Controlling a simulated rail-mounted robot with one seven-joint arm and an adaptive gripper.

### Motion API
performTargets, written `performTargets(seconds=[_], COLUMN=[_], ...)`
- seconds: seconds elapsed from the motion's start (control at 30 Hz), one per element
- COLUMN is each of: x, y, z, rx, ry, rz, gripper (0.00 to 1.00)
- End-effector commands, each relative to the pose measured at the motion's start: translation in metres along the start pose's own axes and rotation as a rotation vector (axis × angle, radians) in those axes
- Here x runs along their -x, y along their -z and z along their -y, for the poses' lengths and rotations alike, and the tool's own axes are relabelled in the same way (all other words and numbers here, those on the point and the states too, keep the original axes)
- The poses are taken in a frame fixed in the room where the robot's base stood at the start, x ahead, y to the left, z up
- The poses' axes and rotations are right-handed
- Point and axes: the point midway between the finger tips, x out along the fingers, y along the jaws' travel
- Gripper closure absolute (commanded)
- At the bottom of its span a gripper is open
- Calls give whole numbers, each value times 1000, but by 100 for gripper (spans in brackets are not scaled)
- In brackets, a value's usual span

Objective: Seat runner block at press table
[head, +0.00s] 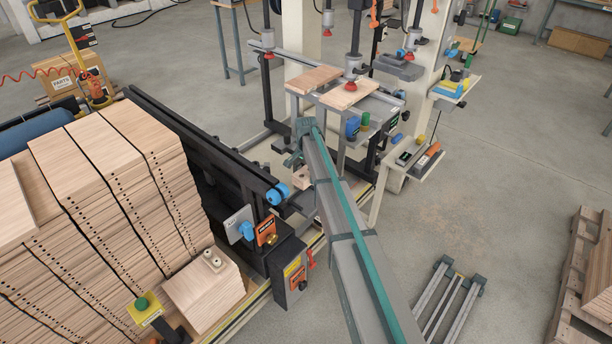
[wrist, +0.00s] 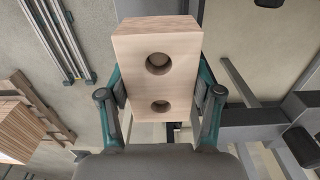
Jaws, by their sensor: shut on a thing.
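The runner block (wrist: 156,50) is a pale wooden block with two round holes in its face. In the wrist view my gripper (wrist: 160,92) is shut on it, with one teal-edged finger at each side. In the head view the held block (head: 301,178) shows small, below the end of my arm, and my arm hides part of that area. The press table (head: 384,112) is grey and stands just beyond and to the right. Two light wooden boards (head: 314,79) lie on it beneath red-tipped press cylinders (head: 352,72). The block appears apart from the table.
Tall stacks of drilled boards (head: 110,165) fill the left, beside a black machine rail (head: 200,140). A small pale piece (head: 212,260) sits on a board stack at the front. A side shelf (head: 418,158) holds tools at the right.

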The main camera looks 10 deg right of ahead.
Motion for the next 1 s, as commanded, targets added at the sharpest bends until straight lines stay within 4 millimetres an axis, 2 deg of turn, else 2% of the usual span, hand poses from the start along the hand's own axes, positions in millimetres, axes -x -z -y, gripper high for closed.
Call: performTargets(seconds=[0.37,1.0], x=[-6,-59], y=[0,0], z=[0,0], rx=[2,2], ry=[0,0], rz=[0,0], gripper=[80,80])
